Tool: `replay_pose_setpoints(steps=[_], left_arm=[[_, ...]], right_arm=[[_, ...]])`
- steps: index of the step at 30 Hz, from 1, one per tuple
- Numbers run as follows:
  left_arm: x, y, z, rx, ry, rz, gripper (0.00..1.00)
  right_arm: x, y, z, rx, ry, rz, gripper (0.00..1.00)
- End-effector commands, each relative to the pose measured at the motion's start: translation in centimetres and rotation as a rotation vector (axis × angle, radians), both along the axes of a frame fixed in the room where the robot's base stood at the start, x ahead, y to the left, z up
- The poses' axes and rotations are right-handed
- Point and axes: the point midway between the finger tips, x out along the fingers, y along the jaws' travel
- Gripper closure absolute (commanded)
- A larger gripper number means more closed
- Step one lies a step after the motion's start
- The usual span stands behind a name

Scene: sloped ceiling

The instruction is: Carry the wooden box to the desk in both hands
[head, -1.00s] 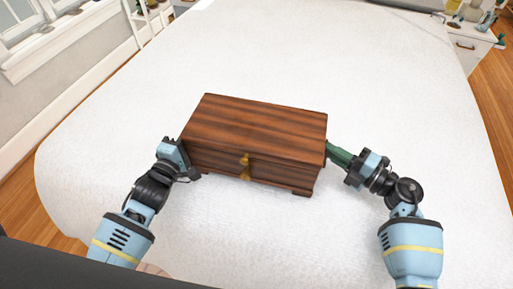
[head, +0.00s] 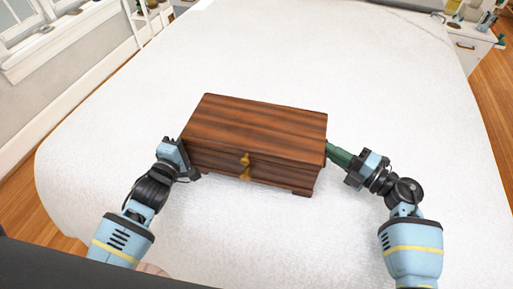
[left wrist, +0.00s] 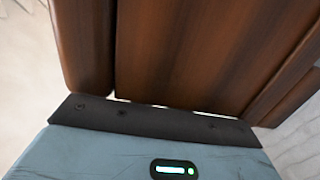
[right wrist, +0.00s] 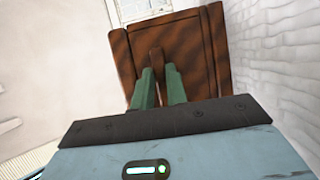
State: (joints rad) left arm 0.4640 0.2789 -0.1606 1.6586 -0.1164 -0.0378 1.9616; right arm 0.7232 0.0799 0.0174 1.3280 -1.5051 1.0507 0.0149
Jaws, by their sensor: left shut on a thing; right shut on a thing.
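The wooden box (head: 255,128), dark striped wood with a shut lid and a brass clasp, is upright at or just above a large white bed-like surface (head: 400,110). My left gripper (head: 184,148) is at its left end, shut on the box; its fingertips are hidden. In the left wrist view the box's wood (left wrist: 200,50) fills most of the picture. My right gripper (head: 335,152) is at the right end. In the right wrist view its green fingers (right wrist: 160,88) are shut around an upright wooden handle on the box's end panel (right wrist: 190,50).
A white drawer unit (head: 468,48) with small items on top stands at the upper right; I cannot tell if it is the desk. A white shelf (head: 150,22) and a window (head: 30,25) are at the upper left. Wooden floor (head: 493,85) shows at the right.

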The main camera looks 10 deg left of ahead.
Motion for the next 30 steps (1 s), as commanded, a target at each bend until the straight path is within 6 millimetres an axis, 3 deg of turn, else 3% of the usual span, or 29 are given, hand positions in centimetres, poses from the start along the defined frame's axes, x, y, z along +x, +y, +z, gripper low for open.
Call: replay_pose_setpoints(steps=[20,30], left_arm=[[0.1,0.0,0.7,0.0,-0.012,0.0,1.0],[0.6,0.1,3.5,0.0,-0.038,0.0,1.0]], right_arm=[[0.2,-0.1,0.6,0.003,-0.008,-0.001,1.0],[0.6,-0.1,3.4,0.004,-0.034,-0.002,1.0]])
